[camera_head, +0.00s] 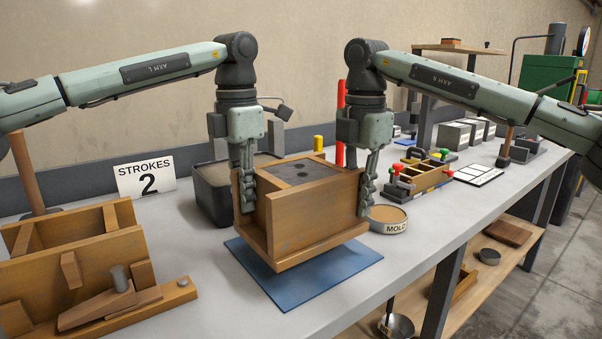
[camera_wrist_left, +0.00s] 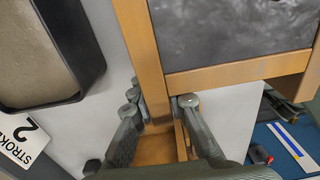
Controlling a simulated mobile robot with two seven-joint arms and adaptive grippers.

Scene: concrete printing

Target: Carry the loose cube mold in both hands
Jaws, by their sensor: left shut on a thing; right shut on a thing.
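The loose cube mold (camera_head: 315,215) is a wooden box with grey material inside, its top smooth and dark with a few darker spots. It is level and appears to hang just above a blue mat (camera_head: 285,298). My left gripper (camera_head: 244,190) is shut on its left side, and my right gripper (camera_head: 368,188) is shut on its right side. In the left wrist view, the left fingers (camera_wrist_left: 160,102) straddle a wooden part of the mold (camera_wrist_left: 143,55). The mold's underside and far side are hidden.
A dark tub (camera_head: 207,195) stands close behind left, beside a "STROKES 2" card (camera_head: 146,178). A wooden fixture (camera_head: 75,250) fills the bench's left end. A round tin (camera_head: 388,218) sits close right of the mold. Beyond is a mold with coloured knobs (camera_head: 425,172). The front-right bench top is clear.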

